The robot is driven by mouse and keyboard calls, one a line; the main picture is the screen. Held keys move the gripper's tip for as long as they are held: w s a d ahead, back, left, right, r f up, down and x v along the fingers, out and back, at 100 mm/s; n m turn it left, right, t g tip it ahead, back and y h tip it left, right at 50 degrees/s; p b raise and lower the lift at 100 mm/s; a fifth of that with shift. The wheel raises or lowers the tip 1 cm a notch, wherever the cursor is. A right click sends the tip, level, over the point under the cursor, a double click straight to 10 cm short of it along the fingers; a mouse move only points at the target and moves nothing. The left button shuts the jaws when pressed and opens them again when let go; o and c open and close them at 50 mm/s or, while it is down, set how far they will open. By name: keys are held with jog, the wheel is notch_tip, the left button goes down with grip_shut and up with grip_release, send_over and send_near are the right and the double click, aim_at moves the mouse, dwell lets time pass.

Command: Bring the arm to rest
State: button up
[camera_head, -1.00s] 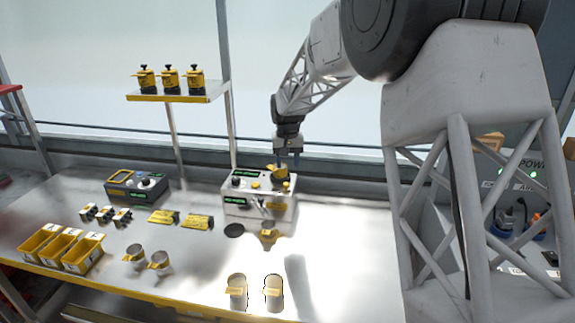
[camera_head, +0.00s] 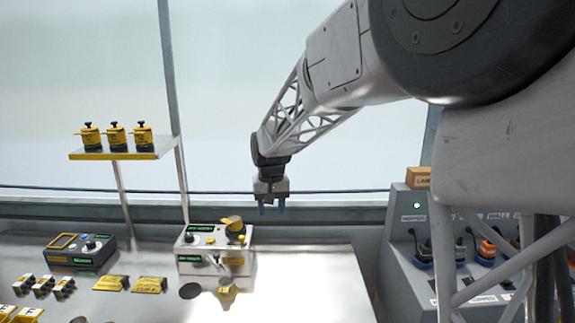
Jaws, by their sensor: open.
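My gripper (camera_head: 272,206) hangs from my raised arm, pointing down. Its two fingers are apart and nothing shows between them. It is up and to the right of the white seeder machine (camera_head: 215,262), in front of the window, and looks clear of everything. The machine has green displays, knobs and a yellow cup-like part (camera_head: 234,224) on top. A small yellow part (camera_head: 227,288) is at its front.
A shelf (camera_head: 118,155) with several yellow-black containers stands at the left. A dark control box (camera_head: 80,252), yellow tags (camera_head: 148,285) and small blocks (camera_head: 44,285) lie on the bench. A grey power panel (camera_head: 405,260) stands right. The bench right of the machine is clear.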

jog(key=s+d+r+m+t, duration=0.1)
jog(key=s+d+r, duration=0.2)
jog(key=s+d, duration=0.55)
jog(key=s+d+r, duration=0.3)
jog(key=s+d, duration=0.3)
jog(key=s, duration=0.5)
jog(key=s+d+f, duration=0.1)
jog(key=s+d, duration=0.2)
jog(key=s, duration=0.4)
jog(key=s+d+f+m, duration=0.1)
jog(key=s+d+f, duration=0.1)
jog(key=s, duration=0.6)
jog(key=s+d+f+t, duration=0.1)
jog(key=s+d+f, duration=0.1)
jog(key=s, duration=0.6)
jog(key=shift+s+d+f+m, duration=0.15)
jog(key=shift+d+m, duration=0.15)
jog(key=shift+d, duration=0.55)
